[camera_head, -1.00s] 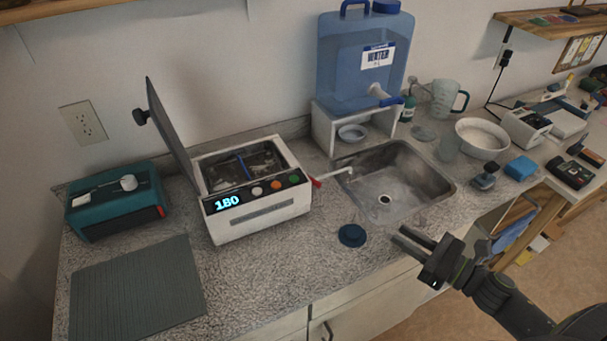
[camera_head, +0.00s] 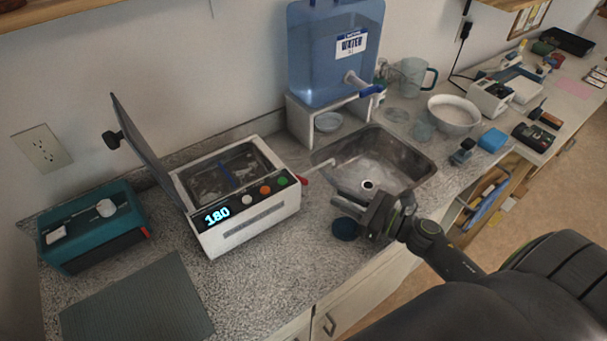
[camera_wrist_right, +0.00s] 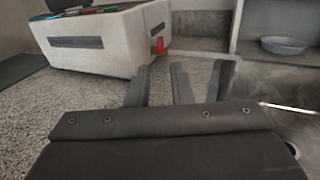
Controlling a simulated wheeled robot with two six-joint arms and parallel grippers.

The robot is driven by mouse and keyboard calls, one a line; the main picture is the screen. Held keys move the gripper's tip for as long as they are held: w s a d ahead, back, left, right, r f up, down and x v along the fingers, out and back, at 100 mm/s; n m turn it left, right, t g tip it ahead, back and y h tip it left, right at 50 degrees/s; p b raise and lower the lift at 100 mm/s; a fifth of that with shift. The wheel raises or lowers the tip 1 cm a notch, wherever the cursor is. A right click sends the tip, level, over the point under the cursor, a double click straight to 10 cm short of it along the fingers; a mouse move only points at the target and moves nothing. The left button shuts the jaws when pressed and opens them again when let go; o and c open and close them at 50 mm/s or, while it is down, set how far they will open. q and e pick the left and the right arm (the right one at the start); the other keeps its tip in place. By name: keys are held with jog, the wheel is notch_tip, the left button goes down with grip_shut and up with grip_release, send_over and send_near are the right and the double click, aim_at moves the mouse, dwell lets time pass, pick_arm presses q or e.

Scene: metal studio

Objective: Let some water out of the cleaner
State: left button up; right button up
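The cleaner (camera_head: 245,222) is a white box with an open lid, a lit "180" display and coloured buttons. Liquid seems to show in its open basin (camera_head: 222,178). A red valve handle (camera_head: 302,180) and a pale drain spout (camera_head: 322,168) stick out of its right side, towards the sink (camera_head: 405,165). The red handle also shows in the right wrist view (camera_wrist_right: 158,45), beyond my fingers. My right gripper (camera_head: 337,202) is open and empty, over the counter in front of the sink. Its fingers (camera_wrist_right: 158,85) point towards the handle, apart from it. My left gripper is not in view.
A dark blue round lid (camera_head: 345,229) lies on the counter below my right gripper. A blue water jug (camera_head: 335,60) stands on a white stand behind the sink, with a bowl (camera_head: 328,122) under it. A teal box (camera_head: 95,225) and grey mat (camera_head: 135,300) are at left.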

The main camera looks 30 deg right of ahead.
aim_at(304, 180)
jog(key=p+x, duration=0.4)
jog(key=x, duration=0.5)
jog(key=shift+w+a+r, duration=0.1)
jog(key=shift+w+a, duration=0.05)
jog(key=shift+w, duration=0.2)
jog(key=shift+x, duration=0.75)
grip_shut()
